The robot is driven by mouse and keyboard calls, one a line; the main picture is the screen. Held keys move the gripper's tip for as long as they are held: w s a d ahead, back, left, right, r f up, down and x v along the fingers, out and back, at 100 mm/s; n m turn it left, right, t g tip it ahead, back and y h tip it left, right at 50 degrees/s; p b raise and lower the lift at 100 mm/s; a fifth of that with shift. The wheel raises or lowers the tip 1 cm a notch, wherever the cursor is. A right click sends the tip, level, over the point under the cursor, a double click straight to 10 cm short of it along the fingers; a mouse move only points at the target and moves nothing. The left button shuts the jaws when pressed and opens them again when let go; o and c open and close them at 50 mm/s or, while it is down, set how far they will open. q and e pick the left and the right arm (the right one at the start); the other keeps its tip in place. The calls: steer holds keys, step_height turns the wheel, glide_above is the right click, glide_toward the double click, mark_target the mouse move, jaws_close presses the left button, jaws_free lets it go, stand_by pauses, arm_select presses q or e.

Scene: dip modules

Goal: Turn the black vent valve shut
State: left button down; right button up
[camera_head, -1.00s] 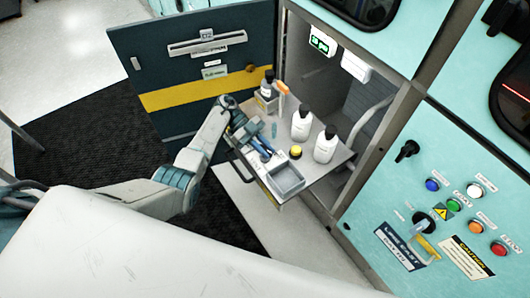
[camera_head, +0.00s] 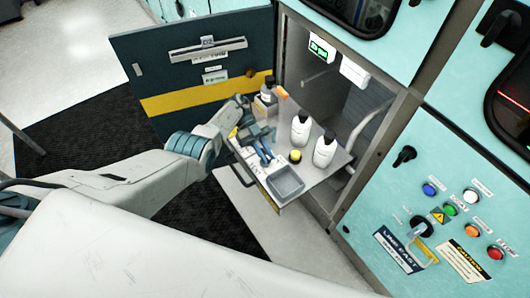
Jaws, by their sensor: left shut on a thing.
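A black handle (camera_head: 404,156) sits at the upper left of the light teal control panel; it may be the vent valve, but I cannot read a label that says so. A second black handle (camera_head: 500,27) is on the upper right cabinet face. My left gripper (camera_head: 266,155) is over the pull-out shelf, well left of the panel. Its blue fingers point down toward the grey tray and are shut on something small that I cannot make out. My right gripper is not in view.
The shelf (camera_head: 325,177) carries white bottles (camera_head: 301,127), a yellow-capped item (camera_head: 295,156) and a grey tray (camera_head: 286,181). A dark door (camera_head: 200,115) stands open behind. The panel has coloured buttons (camera_head: 450,209) and a key switch (camera_head: 421,231).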

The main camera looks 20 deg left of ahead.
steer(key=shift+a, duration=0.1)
arm_select(q)
steer(key=c, duration=1.4)
jaws_free()
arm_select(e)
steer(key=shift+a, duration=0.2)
arm_select(q)
steer(key=shift+f, duration=0.15)
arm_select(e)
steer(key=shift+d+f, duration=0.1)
